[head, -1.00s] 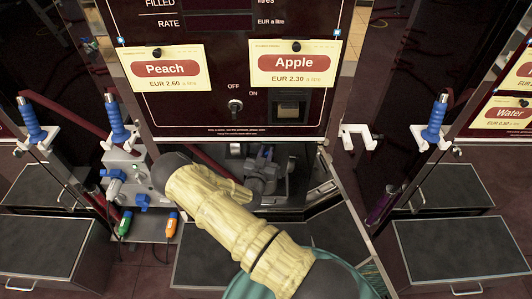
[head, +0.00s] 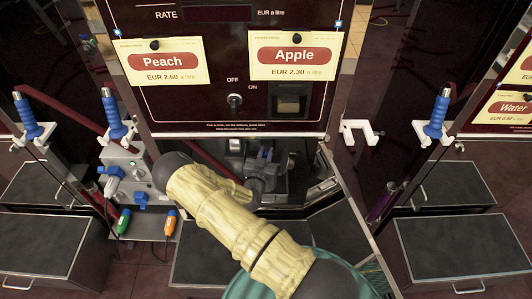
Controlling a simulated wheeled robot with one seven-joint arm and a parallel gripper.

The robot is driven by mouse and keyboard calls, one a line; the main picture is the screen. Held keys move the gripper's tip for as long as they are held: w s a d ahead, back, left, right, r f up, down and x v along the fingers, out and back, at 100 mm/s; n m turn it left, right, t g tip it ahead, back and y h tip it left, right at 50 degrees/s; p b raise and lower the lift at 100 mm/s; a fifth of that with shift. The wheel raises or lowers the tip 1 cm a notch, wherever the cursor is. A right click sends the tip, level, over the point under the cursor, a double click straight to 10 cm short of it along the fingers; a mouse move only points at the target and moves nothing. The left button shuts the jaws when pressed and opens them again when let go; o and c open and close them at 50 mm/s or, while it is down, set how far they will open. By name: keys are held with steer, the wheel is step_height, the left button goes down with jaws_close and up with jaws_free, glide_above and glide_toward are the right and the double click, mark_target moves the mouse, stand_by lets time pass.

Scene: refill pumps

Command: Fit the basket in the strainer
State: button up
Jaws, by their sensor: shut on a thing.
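My forearm in its cream sleeve reaches into the dark bay under the pump panel. My gripper (head: 264,177), grey and partly hidden by the sleeve, is in that bay. It is shut on a small grey-blue thing, which I take to be the basket (head: 266,155); its shape is too small and dark to make out. The strainer cannot be told apart from the dark parts around the gripper. I cannot tell whether the basket touches or sits in it.
The pump panel (head: 200,107) with Peach and Apple cards overhangs the bay. At left are a grey valve box (head: 143,172) and green (head: 124,221) and orange (head: 171,221) handles. Blue nozzles stand at both sides. Dark-topped drawer units (head: 463,246) stand on the floor.

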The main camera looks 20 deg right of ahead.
steer(key=shift+f+b, duration=2.9)
steer(key=shift+f, duration=0.95)
steer(key=o, duration=0.8)
steer(key=p+v, duration=0.2)
steer(key=v, duration=1.5)
steer(key=shift+s+a, duration=0.1)
steer(key=shift+s, duration=0.1)
